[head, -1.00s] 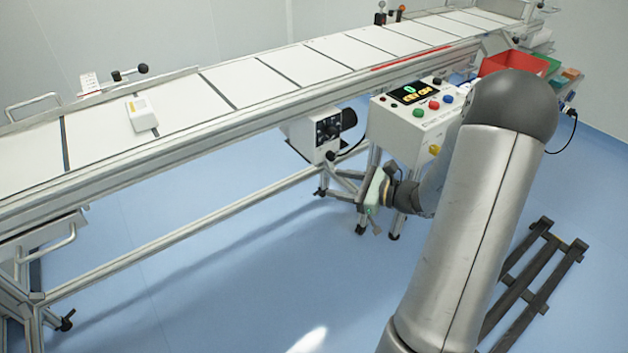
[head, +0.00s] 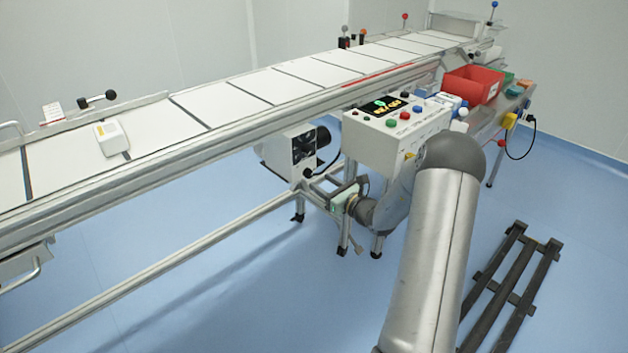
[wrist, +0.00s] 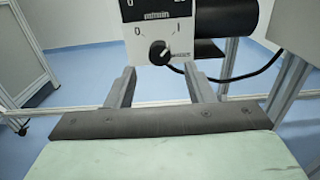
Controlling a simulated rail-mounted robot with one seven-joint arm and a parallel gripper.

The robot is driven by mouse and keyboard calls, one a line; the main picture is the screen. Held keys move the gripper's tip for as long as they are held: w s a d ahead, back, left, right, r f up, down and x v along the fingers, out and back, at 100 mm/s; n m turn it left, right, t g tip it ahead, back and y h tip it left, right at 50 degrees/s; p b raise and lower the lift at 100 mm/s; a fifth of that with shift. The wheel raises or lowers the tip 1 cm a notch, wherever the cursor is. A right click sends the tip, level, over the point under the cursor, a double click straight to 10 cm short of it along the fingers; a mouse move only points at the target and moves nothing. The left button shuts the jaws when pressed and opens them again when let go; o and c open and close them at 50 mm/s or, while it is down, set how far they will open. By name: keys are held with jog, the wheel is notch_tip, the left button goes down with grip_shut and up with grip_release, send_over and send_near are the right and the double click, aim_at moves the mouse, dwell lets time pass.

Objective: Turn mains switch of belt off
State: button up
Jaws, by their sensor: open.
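The mains switch (wrist: 160,52) is a black rotary knob on a white drive box, with 0 printed at its upper left and I at its upper right. I cannot clearly tell which mark it points to. The drive box (head: 290,152) sits under the conveyor belt (head: 240,92) in the head view, beside a black motor. My gripper (wrist: 160,78) is open and empty in the wrist view, its two fingers pointing toward the box, either side of and below the knob. They appear apart from it. In the head view my gripper (head: 338,194) is low, right of the box and partly hidden.
A white control panel (head: 395,130) with coloured buttons and a lit display stands close above my wrist. Frame legs and a black cable (wrist: 250,73) are near my fingers. A red bin (head: 472,86) stands at the back right. A dark pallet (head: 510,290) lies on the floor.

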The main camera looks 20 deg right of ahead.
aim_at(311, 176)
jog(key=shift+x, duration=2.3)
jog(key=c, duration=1)
